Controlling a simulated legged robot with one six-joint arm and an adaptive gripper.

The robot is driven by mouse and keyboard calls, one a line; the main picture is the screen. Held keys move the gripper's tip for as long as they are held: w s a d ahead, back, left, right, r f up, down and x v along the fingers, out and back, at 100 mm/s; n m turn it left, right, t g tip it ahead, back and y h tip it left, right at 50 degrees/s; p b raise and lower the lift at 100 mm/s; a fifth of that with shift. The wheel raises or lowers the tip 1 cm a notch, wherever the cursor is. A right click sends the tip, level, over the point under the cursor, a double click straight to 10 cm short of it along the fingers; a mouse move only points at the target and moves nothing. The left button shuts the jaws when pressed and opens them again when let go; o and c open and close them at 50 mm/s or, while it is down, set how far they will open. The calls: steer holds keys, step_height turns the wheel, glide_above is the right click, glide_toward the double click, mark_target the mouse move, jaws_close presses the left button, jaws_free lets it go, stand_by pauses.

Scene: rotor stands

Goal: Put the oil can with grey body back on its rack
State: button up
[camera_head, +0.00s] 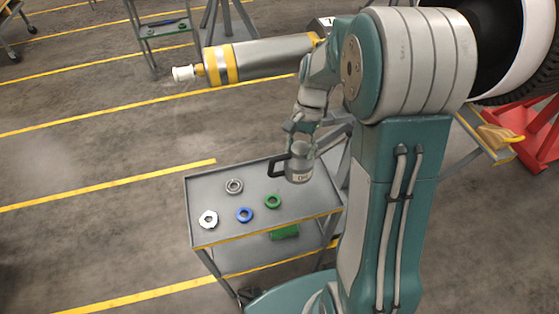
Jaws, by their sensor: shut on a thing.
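The oil can with grey body (299,168) is in the head view, over the back right part of a grey trolley (212,237). Its black handle points left, and it looks roughly upright. My gripper (302,132) points down and is shut on the top of the can. I cannot tell whether the can's base touches the trolley top or hangs just above it. The can's spout is not clearly visible. No separate rack for the can can be made out.
Several rings and nuts lie on the trolley top, among them a blue ring (244,214) and a green ring (273,201). A grey cylinder with yellow bands (260,58) juts out behind my arm. A red stand (540,150) is at the right.

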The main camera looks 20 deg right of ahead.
steer(key=w+a+f, duration=0.3)
steer(key=w+f, duration=0.2)
steer(key=f, duration=0.4)
steer(key=shift+a+f, duration=0.15)
steer(key=shift+f, duration=0.1)
steer(key=shift+f, duration=0.1)
steer(key=o, duration=1.3)
steer(key=shift+a, duration=0.1)
